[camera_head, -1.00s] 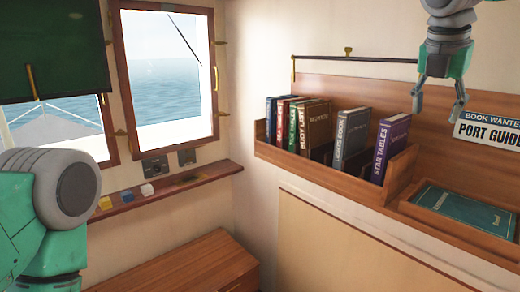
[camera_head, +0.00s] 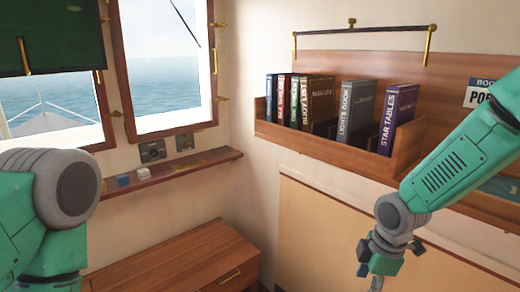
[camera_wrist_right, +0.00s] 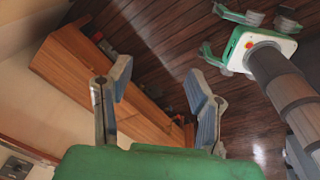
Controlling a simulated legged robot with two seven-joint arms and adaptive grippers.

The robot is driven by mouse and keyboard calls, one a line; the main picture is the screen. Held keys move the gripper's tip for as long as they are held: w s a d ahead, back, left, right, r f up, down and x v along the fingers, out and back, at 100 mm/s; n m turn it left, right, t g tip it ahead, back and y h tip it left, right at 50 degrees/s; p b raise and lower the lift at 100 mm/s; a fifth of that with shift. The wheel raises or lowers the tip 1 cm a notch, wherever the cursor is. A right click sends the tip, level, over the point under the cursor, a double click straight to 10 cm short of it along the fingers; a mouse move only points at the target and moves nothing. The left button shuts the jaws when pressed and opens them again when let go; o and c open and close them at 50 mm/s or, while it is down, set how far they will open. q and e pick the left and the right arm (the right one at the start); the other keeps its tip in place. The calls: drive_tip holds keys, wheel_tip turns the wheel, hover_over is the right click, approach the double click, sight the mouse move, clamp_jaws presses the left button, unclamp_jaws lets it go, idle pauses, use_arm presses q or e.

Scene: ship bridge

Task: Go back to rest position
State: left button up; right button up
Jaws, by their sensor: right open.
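My right arm reaches in from the right in the head view, and my right gripper (camera_head: 370,277) hangs low, in front of the cream wall panel. In the right wrist view its two fingers (camera_wrist_right: 158,105) are spread apart with nothing between them. The right gripper is below the bookshelf and clear of it. My left arm shows only as a green and grey part at the left edge of the head view.
A wooden bookshelf (camera_head: 340,150) on the wall holds several upright books, including Star Tables (camera_head: 398,118). A narrow ledge (camera_head: 170,172) runs under the windows. A wooden cabinet (camera_head: 185,258) stands in the corner below. The wrist view shows dark plank floor (camera_wrist_right: 165,35).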

drive_tip(key=s+f+m+b, duration=0.6)
drive_tip(key=s+f+m, duration=0.3)
drive_tip(key=s+f, duration=1.1)
use_arm(q)
wheel_tip(320, 180, down, 10)
drive_tip(key=b, duration=0.3)
use_arm(e)
drive_tip(key=s+d+f+m+h, duration=0.1)
drive_tip(key=s+d+f+m, duration=0.4)
drive_tip(key=s, duration=0.5)
wheel_tip(320, 180, down, 3)
drive_tip(key=shift+r+m+g, duration=0.1)
drive_tip(key=shift+m+g, duration=0.2)
drive_tip(key=shift+m, duration=0.7)
use_arm(q)
drive_tip(key=shift+s, duration=0.1)
use_arm(e)
drive_tip(key=shift+w+a, duration=0.1)
drive_tip(key=shift+w, duration=0.05)
